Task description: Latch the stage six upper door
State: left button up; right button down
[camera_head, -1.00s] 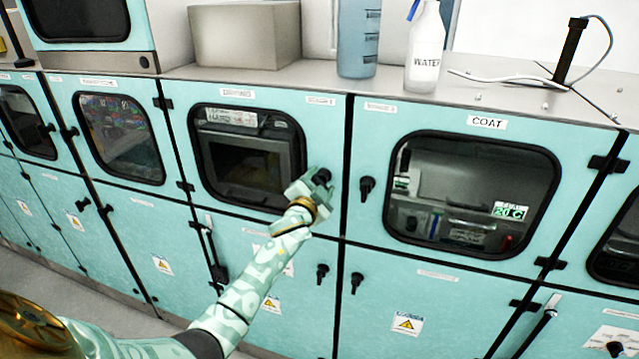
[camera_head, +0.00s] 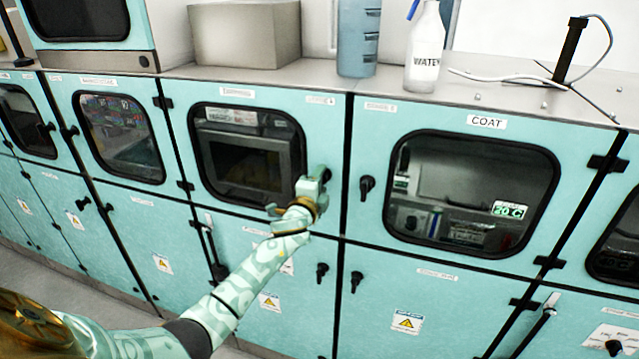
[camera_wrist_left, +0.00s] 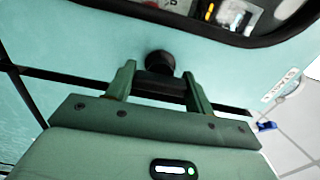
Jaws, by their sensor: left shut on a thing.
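The upper door labelled drying (camera_head: 180,170) is a light blue panel with a dark rounded window, and it looks flush with its frame. A small stage label sits at its top right, but its number is too blurred to read surely. My left gripper (camera_head: 318,184) is at the door's right edge, beside the window. In the left wrist view its two green fingers (camera_wrist_left: 158,88) are shut on the black door handle (camera_wrist_left: 160,64), whose bar lies crosswise between them. The gripper mostly hides the handle in the head view. My right gripper is not in view.
The coat door (camera_head: 370,225) with its own black handle (camera_head: 367,187) is just to the right. Lower doors with handles (camera_head: 322,272) lie below. A water bottle (camera_head: 424,50), a blue measuring container (camera_head: 358,38) and a grey box (camera_head: 245,34) stand on top.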

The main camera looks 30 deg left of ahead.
pick_arm(q)
jog(key=shift+f, duration=0.1)
dwell(0.5)
jog(key=o, duration=1)
jog(key=shift+s+d, duration=0.1)
jog(key=shift+s, duration=0.4)
jog(key=v, duration=1.5)
jog(key=shift+s+d, duration=0.15)
